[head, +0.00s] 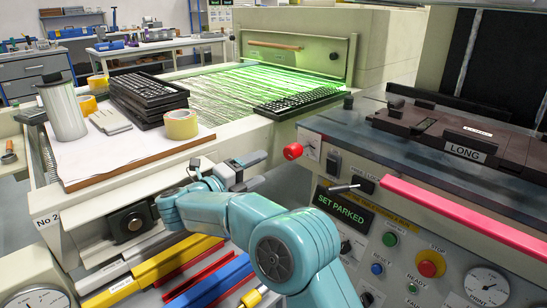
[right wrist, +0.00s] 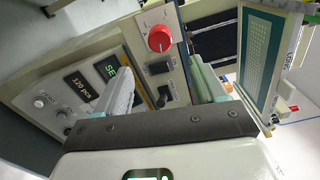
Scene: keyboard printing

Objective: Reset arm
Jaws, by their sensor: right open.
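My right arm (head: 285,240) is teal and comes in from the bottom of the head view. My right gripper (head: 252,171) is at its end, between the work board and the control panel. It is open, with nothing seen between its fingers. In the right wrist view the two pale fingers of the gripper (right wrist: 162,70) stand apart in front of a panel with a red knob (right wrist: 159,38). A gap to the panel cannot be judged. The red knob also shows in the head view (head: 293,151), right of the gripper. My left gripper is not in view.
The control panel (head: 405,205) with buttons, a gauge and a "SET PARKED" display (head: 343,212) fills the right, with a pink bar (head: 465,218) along it. Stacked keyboards (head: 150,95), tape rolls and a cylinder (head: 62,110) stand on the board at left. A keyboard (head: 299,100) lies on the green-lit conveyor.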

